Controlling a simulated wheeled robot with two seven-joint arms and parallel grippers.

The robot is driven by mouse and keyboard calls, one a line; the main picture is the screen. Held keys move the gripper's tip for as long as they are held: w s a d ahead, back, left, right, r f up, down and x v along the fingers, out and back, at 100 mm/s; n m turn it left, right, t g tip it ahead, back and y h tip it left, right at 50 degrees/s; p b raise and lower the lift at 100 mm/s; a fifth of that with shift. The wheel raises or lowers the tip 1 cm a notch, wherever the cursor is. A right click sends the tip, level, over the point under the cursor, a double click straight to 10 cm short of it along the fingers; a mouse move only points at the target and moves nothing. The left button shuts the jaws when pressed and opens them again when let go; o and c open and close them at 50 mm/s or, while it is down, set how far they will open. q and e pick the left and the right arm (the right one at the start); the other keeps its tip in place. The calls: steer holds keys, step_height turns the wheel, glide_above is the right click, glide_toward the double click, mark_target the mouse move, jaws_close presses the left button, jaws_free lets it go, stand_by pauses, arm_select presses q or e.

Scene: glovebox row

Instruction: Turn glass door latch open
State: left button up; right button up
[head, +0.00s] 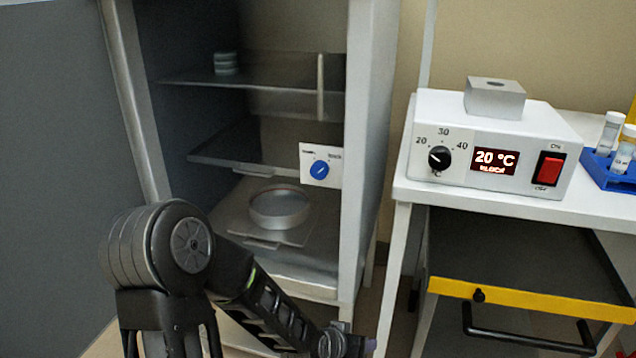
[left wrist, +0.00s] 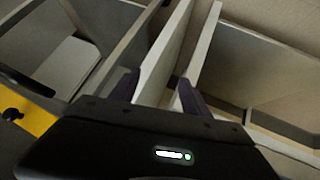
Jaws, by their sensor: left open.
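The glass door latch (head: 320,169) is a round blue knob with a white pointer mark on a small white plate. The pointer is slanted; the plate's labels are too small to read. The plate sits at the right front of an open-looking grey cabinet, apparently on the clear glass door (head: 275,110), which is hard to make out. My left gripper (head: 350,346) is low at the bottom edge of the head view, below the latch and apart from it, partly cut off. In the left wrist view its two dark fingers (left wrist: 160,92) are spread, with pale panel edges behind them. The latch does not show there.
The cabinet's right wall (head: 370,130) stands beside the latch. A white control box (head: 495,145) reading 20 °C and a blue tube rack (head: 610,172) are on the right bench. A yellow-fronted drawer (head: 530,308) with a black handle is below; it also shows in the left wrist view (left wrist: 35,119).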

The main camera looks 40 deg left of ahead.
arm_select(q)
steer(key=w+a+r+m+t+y, duration=0.1)
steer(key=a+r+t+y, duration=0.1)
steer(key=a+r, duration=0.45)
steer(key=w+a+r+m+t+y, duration=0.1)
steer(key=w+a+r+t, duration=0.15)
steer(key=r, duration=0.75)
steer(key=m+t+y, duration=0.3)
steer(key=m+t, duration=0.1)
steer(key=m, duration=0.2)
glide_toward(319, 172)
steer(key=w, duration=0.2)
steer(key=shift+s+a+m, duration=0.15)
steer(key=shift+s+m, duration=0.05)
steer(key=shift+m, duration=0.2)
steer(key=p, duration=0.4)
steer(key=w+p, duration=0.1)
steer(key=p, duration=0.3)
steer(key=w+p, duration=0.1)
steer(key=p, duration=0.3)
steer(key=shift+w+a+r, duration=0.25)
steer(key=shift+a+r, duration=0.15)
steer(key=x, duration=0.2)
steer(key=f+x, duration=0.1)
steer(key=x, duration=0.1)
steer(key=shift+w+a, duration=0.2)
steer(key=shift+w, duration=0.05)
steer(key=shift+w+a+r, duration=0.1)
steer(key=shift+w, duration=0.2)
